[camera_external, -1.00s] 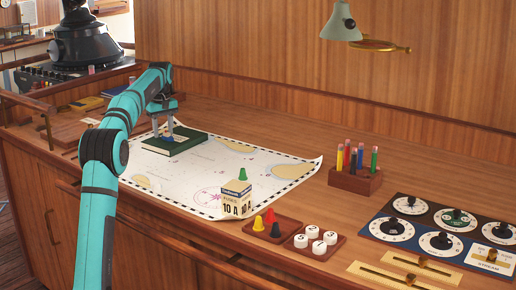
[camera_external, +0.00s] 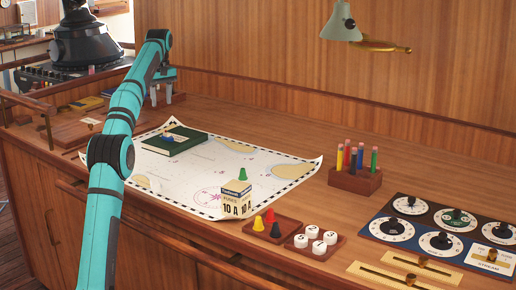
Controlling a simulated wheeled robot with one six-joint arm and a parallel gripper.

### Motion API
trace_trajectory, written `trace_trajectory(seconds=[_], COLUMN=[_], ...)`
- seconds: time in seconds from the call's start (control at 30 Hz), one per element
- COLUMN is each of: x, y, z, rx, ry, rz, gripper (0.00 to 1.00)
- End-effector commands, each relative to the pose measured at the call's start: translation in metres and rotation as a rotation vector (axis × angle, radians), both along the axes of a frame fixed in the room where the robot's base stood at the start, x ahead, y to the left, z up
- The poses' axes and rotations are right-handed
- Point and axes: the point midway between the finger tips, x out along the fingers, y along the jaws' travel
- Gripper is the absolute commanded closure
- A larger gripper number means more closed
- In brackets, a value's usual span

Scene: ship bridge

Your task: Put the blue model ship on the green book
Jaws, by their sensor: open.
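The green book (camera_external: 188,143) lies flat on the chart toward its far left part. The small blue model ship (camera_external: 168,137) sits on top of the book, near its left side. My gripper (camera_external: 163,101) is raised above the counter, behind and a little left of the book. Its fingers point down, apart and empty, clear of the ship and the book.
The chart (camera_external: 205,175) covers the middle of the counter. A fuse box (camera_external: 236,198), a green cone (camera_external: 242,174), trays with cones and numbered pieces (camera_external: 317,240), a pencil block (camera_external: 355,180) and dial panels (camera_external: 440,222) stand to the right. A lamp (camera_external: 341,22) hangs above.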

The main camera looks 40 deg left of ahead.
Motion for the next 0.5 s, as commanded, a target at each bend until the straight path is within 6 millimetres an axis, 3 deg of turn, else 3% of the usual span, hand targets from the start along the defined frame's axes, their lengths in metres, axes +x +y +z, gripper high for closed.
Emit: trace_trajectory(seconds=[0.27, 0.5], x=[-0.001, -0.010], y=[-0.007, -0.056], z=[0.006, 0.039], rx=[0.009, 0.072], ry=[-0.015, -0.118], rz=[-0.012, -0.111], gripper=[0.57, 0.57])
